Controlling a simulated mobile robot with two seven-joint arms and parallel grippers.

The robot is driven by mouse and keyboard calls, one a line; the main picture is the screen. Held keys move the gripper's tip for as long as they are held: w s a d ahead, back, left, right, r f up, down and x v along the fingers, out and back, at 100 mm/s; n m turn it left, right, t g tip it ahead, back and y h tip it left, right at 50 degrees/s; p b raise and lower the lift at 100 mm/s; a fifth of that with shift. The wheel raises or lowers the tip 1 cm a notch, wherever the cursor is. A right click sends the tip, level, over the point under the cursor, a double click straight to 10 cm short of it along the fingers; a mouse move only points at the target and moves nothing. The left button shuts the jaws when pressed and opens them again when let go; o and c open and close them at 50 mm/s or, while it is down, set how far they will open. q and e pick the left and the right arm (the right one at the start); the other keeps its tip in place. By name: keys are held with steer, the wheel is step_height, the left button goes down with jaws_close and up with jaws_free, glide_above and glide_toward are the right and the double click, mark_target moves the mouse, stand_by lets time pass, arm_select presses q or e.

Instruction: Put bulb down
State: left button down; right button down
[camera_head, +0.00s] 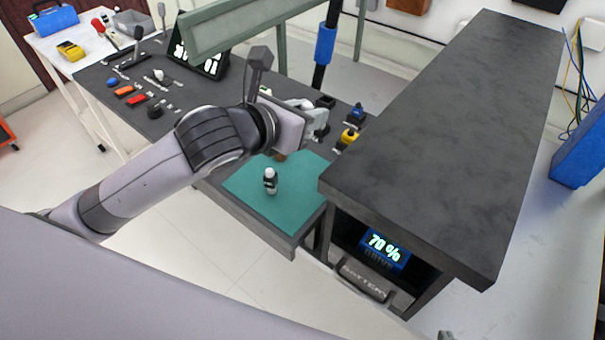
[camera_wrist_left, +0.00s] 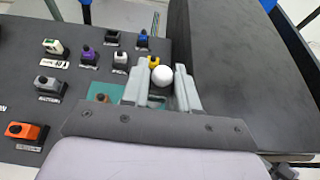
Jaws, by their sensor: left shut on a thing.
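My left gripper (camera_head: 318,119) is above the far part of the green mat (camera_head: 245,188), close to the dark raised top. In the left wrist view the gripper (camera_wrist_left: 163,85) is shut on a round white bulb (camera_wrist_left: 162,75), held between its two grey fingers. The bulb's lower part is hidden by the fingers. In the head view I cannot make out the bulb clearly behind the gripper. My right gripper is in neither view.
A small white and black object (camera_head: 270,181) stands on the mat. A yellow holder (camera_head: 347,138) and a blue one (camera_head: 356,114) stand beyond the gripper. The raised dark top (camera_head: 440,130) is bare. Several small parts line the bench at left.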

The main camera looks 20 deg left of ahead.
arm_select(q)
step_height(320, 180, down, 16)
steer(key=shift+r+b, duration=0.2)
steer(key=shift+b, duration=0.9)
steer(key=shift+f, duration=0.1)
steer(key=c, duration=1.1)
jaws_free()
steer(key=shift+c, duration=0.2)
steer(key=shift+s+r, duration=0.1)
steer(key=shift+r, duration=0.1)
steer(key=v, duration=1.1)
steer(key=shift+s+a, duration=0.15)
steer(key=shift+s, duration=0.2)
